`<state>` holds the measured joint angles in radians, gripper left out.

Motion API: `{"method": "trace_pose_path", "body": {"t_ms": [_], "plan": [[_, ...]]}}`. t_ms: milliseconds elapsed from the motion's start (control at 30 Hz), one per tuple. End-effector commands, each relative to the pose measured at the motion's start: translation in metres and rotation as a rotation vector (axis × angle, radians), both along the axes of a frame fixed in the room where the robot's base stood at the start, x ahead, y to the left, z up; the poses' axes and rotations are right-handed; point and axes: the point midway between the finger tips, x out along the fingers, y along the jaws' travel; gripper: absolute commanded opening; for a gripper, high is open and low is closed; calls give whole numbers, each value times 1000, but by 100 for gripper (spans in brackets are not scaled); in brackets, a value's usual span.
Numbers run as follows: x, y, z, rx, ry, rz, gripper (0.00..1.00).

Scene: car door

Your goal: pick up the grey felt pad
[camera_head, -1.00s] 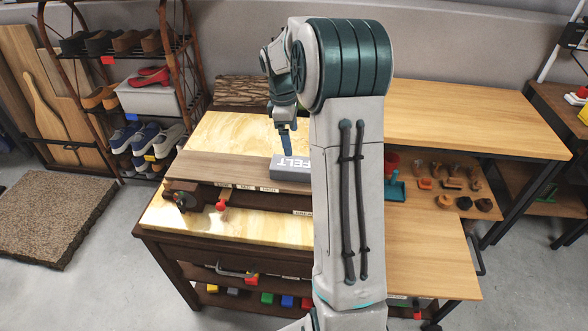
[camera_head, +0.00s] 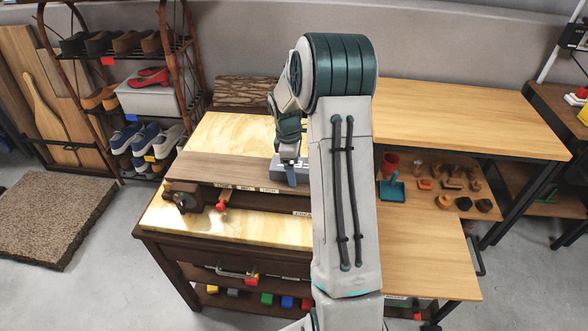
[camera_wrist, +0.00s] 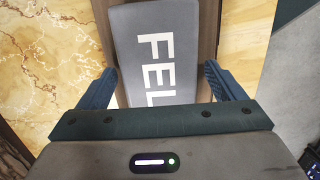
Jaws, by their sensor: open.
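The grey felt pad (camera_wrist: 150,45) is a flat grey block with white letters reading "FEL" in the wrist view. It lies on a dark wooden board (camera_head: 222,169) on the workbench, and in the head view the pad (camera_head: 277,168) is partly hidden by my gripper and arm. My gripper (camera_wrist: 160,88) is open, with one blue finger on each side of the pad's near end. The fingers look apart from the pad's sides, with a gap showing on both. In the head view my gripper (camera_head: 291,178) is at the pad. Whether the fingertips touch the board cannot be told.
A vise with a red-tipped handle (camera_head: 222,206) is at the bench's front left. A shoe rack (camera_head: 130,90) stands at the left.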

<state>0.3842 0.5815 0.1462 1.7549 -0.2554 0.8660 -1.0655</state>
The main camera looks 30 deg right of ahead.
Motion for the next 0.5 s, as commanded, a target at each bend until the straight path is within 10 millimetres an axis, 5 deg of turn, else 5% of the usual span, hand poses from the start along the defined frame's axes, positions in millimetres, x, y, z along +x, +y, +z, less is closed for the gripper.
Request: {"method": "trace_pose_path", "body": {"t_ms": [67, 267, 500], "plan": [[0, 0, 0, 0, 0, 0, 89], [0, 0, 0, 0, 0, 0, 40], [0, 0, 1, 0, 0, 0, 40]]}}
